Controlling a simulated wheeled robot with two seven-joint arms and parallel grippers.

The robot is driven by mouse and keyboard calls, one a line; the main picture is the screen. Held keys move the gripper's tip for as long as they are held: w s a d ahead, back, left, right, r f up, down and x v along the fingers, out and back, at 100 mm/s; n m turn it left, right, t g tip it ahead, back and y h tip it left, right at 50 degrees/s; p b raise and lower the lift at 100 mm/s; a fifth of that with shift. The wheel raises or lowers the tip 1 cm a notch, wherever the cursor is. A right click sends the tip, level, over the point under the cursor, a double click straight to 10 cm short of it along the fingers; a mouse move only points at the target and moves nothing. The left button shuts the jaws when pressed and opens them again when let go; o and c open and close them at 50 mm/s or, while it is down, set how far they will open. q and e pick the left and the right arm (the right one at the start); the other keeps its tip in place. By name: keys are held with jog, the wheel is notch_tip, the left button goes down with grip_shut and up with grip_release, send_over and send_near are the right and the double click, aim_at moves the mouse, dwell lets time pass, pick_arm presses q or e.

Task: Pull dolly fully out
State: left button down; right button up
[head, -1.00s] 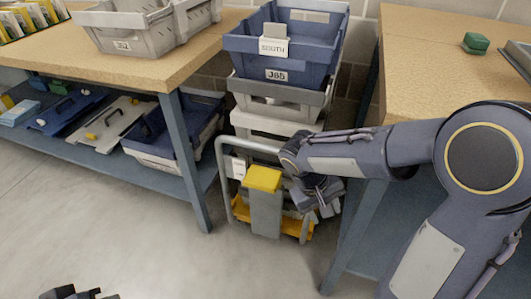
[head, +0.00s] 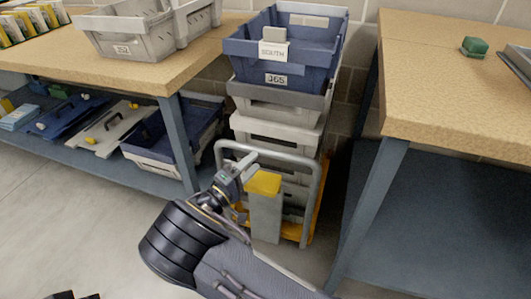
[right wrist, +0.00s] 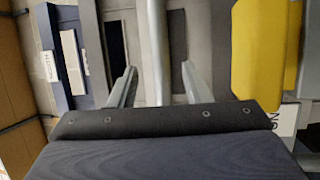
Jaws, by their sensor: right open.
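The dolly has a grey hoop handle (head: 318,185) and an orange-yellow base (head: 318,225). It stands in the gap between two benches, carrying a stack of crates with a blue crate (head: 255,52) on top. My right gripper (head: 248,163) is at the left part of the handle's top bar. In the right wrist view, the open fingers (right wrist: 157,82) stand on either side of a grey bar (right wrist: 154,40), apart from it as far as I can see. A dark piece at the bottom left edge may be my left gripper (head: 75,295); its jaws do not show.
A grey post with a yellow top (head: 265,184) stands at the dolly's front, close to my right gripper. The left bench (head: 130,68) and right bench (head: 450,80) flank the gap. The floor (head: 90,220) at front left is clear.

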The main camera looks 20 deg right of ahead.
aim_at(265, 152)
jog(key=b+x, duration=0.1)
jog(key=x, duration=0.5)
jog(key=shift+d+f, duration=0.1)
jog(key=shift+d, duration=0.05)
jog(key=shift+c, duration=0.2)
grip_shut()
